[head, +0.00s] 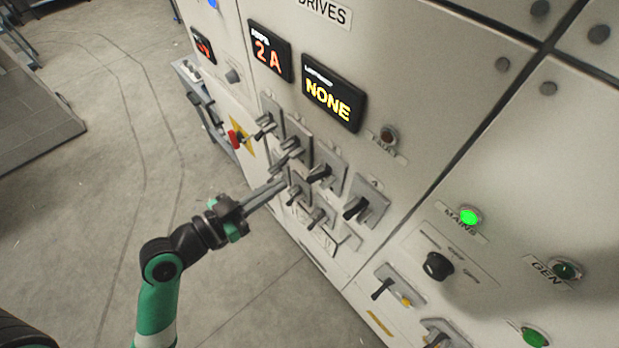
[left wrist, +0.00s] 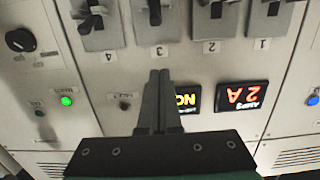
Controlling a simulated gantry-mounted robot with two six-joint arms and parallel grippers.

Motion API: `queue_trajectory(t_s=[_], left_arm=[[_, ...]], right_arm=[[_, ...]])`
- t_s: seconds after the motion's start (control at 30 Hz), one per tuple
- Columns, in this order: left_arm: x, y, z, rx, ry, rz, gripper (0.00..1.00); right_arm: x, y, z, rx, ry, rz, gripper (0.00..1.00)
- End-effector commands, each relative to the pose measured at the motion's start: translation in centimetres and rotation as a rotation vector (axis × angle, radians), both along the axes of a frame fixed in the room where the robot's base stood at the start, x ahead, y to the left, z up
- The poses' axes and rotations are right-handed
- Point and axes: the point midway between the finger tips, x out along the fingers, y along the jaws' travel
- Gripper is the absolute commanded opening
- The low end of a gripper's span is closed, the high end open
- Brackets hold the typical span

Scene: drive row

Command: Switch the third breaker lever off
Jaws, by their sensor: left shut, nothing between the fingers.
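The third breaker lever (head: 320,174) is a dark-tipped handle on a grey plate in the upper lever row of the panel. In the left wrist view, which is upside down, this lever (left wrist: 155,12) is above the label 3, near the top edge. My left gripper (head: 281,183) is shut and empty. In the head view its fingertips are left of and below the third lever, in front of the lower switches. In the left wrist view the shut fingertips (left wrist: 160,73) point towards the label 3, apart from the lever in the picture. My right gripper is not in view.
The fourth lever (head: 357,205) is close on the right, the second (head: 289,143) and first (head: 265,122) on the left. Lower switches (head: 318,216) stick out below. Displays read 2 A (head: 268,52) and NONE (head: 330,94). A MAINS lamp (head: 469,216) glows green. The floor left is open.

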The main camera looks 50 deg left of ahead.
Motion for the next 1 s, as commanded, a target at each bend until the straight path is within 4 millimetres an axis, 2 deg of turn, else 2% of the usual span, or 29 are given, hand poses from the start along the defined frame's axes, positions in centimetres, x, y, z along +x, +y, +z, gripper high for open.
queue_trajectory(t_s=[0.17, 0.27, 0.47, 0.7, 0.8, 1.0], left_arm=[[0.3, 0.0, -0.1, 0.001, -0.001, -0.002, 0.0], [1.2, -0.1, -0.2, 0.002, -0.002, -0.005, 0.0], [5.0, -0.3, -0.7, 0.003, -0.005, -0.006, 0.0], [10.1, -0.3, -0.7, 0.0, 0.0, -0.005, 0.0], [9.3, -0.2, -2.8, -0.002, 0.006, -0.001, 0.0], [8.4, -0.2, -4.5, -0.001, 0.001, -0.001, 0.0]], right_arm=[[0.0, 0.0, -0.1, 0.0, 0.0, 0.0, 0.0], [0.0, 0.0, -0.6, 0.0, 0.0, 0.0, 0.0], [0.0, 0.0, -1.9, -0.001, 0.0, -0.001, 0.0], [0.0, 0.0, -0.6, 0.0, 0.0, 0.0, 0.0], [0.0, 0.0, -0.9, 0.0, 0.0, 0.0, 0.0], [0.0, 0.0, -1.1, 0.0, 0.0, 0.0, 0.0]])
